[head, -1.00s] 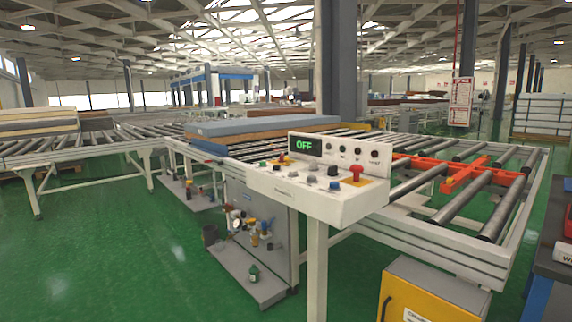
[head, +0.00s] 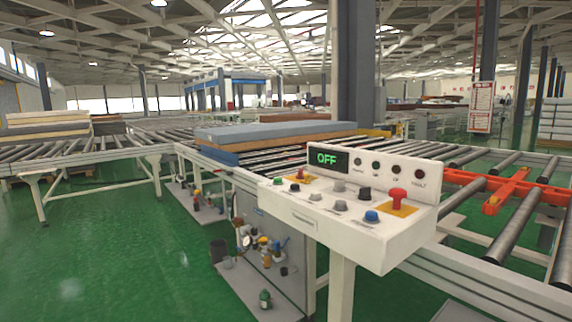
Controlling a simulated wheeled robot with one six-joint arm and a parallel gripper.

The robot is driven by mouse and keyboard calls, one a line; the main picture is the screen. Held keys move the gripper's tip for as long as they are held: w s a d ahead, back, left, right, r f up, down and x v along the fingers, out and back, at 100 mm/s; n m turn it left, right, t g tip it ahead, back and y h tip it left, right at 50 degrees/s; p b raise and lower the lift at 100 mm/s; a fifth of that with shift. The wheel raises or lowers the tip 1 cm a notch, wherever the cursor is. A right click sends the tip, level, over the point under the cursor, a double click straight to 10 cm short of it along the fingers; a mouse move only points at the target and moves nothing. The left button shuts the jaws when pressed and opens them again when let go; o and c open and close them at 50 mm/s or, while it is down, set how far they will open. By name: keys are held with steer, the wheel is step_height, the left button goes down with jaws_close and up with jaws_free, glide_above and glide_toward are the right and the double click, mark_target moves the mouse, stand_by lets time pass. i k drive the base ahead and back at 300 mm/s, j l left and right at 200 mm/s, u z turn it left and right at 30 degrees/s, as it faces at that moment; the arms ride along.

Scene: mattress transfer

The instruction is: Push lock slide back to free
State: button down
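No lock slide can be made out for certain in this view. A white control console (head: 345,215) stands on a post at centre right, with a display (head: 327,159) reading OFF in green. It carries several knobs and buttons, a blue knob (head: 372,216) and a red mushroom button (head: 397,197) on a yellow plate. Behind it, a grey-blue mattress (head: 270,132) lies on a brown one on the roller conveyor. An orange-red transfer frame (head: 505,190) sits between the rollers at right. My gripper is not in the picture.
The roller conveyor (head: 520,295) runs along the right and behind the console. A lower shelf with valves and bottles (head: 262,243) stands below it. A second conveyor with stacked mattresses (head: 62,122) is at left. The green floor (head: 110,255) at front left is clear.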

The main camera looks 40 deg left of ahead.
mark_target(306, 176)
steer(key=i+j+u, duration=0.2)
steer(key=i+j, duration=1.05)
steer(key=j, duration=0.1)
